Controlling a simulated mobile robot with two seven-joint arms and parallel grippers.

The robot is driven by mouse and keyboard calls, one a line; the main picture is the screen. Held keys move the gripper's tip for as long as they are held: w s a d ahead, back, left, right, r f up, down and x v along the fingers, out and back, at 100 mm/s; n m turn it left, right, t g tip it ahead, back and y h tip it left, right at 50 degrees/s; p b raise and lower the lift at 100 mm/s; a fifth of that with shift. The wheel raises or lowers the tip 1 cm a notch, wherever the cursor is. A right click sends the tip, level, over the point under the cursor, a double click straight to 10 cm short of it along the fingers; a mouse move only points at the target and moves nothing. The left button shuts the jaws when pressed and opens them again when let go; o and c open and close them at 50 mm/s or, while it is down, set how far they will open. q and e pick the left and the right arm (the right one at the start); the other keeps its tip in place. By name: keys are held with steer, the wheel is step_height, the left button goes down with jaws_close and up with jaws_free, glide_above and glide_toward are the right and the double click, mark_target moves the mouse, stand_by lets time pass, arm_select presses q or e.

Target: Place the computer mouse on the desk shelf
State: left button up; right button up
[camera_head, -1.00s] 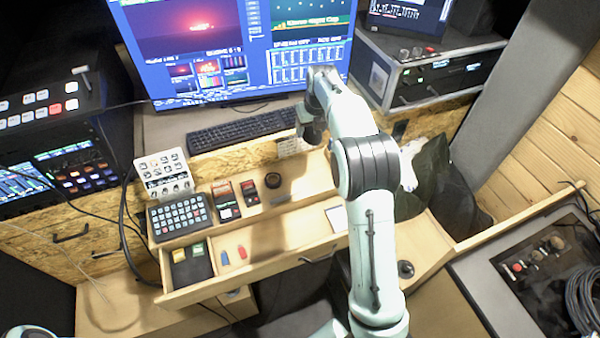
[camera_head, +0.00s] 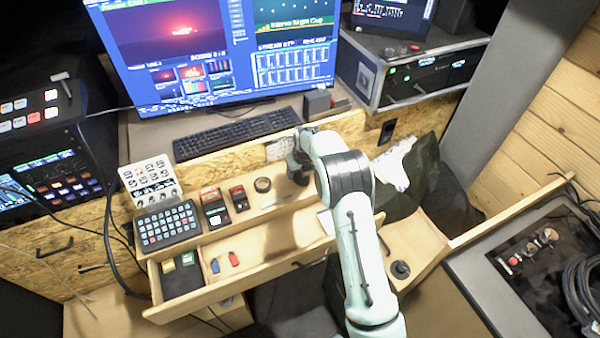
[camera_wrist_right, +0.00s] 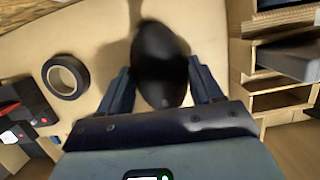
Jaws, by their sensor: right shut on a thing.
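My right gripper (camera_head: 297,177) is low over the right part of the light wooden shelf (camera_head: 222,238) in front of the desk. In the right wrist view, the gripper (camera_wrist_right: 160,95) is shut on the black computer mouse (camera_wrist_right: 160,60), with a finger on each side. The mouse is over bare shelf wood, to the right of the tape roll; I cannot tell whether it touches the wood. My left gripper is out of view.
On the shelf are a keypad (camera_head: 167,226), small red-and-black boxes (camera_head: 214,208) and a black tape roll (camera_head: 262,185). An open drawer (camera_head: 225,285) juts out below. The keyboard (camera_head: 235,133) and large monitor (camera_head: 215,50) are behind.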

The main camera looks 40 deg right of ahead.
mark_target(304, 178)
steer(key=shift+f, duration=0.4)
steer(key=shift+f, duration=0.15)
steer(key=o, duration=1.1)
steer(key=v, duration=1.2)
